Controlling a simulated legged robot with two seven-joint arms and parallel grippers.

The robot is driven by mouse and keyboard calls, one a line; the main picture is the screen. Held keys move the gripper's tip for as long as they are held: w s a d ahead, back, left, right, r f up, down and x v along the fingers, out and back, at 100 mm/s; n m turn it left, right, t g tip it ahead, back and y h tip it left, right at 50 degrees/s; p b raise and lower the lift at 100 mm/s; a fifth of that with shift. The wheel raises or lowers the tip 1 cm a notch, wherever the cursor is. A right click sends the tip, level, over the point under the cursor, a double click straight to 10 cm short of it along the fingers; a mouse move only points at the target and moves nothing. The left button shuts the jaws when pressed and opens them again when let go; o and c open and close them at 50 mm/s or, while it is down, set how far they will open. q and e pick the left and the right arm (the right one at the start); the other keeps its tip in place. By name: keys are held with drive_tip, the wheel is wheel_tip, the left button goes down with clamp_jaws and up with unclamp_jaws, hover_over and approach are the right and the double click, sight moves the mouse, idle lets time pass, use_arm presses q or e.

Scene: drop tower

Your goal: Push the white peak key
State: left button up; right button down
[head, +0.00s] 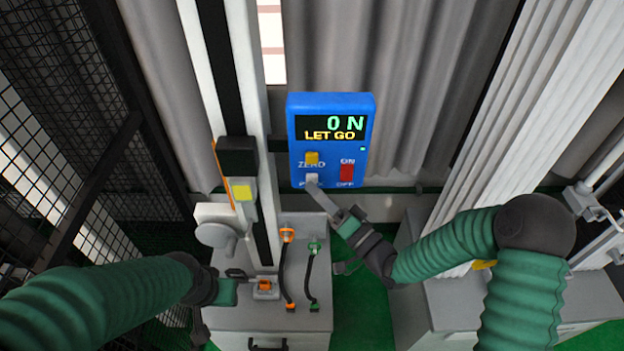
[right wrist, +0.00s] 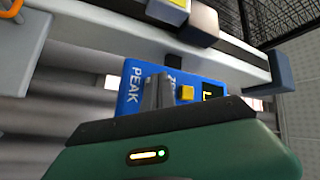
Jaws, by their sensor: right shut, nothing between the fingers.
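The blue force readout box (head: 331,105) shows "0 N" and "LET GO" on its display. The white peak key (head: 312,179) is on its lower left, under the yellow ZERO key (head: 312,158). My right gripper (head: 316,190) is shut and empty, its tips at the white key's lower edge. I cannot tell whether they touch it. In the right wrist view the grey fingers (right wrist: 156,95) lie beside the PEAK lettering and hide the white key. My left gripper (head: 240,284) is at a small orange fitting (head: 265,286) low on the tower; its fingers are unclear.
A red ON/OFF switch (head: 347,172) is right of the keys. The tower's rail with a dark carriage (head: 238,157) stands left of the box. Orange and green plugs (head: 313,247) with cables are on the grey base below. Black mesh (head: 60,100) bounds the left side.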

drive_tip(key=shift+w, duration=0.45)
idle(0.7)
drive_tip(key=shift+s, duration=0.9)
drive_tip(key=s, duration=0.5)
idle(0.7)
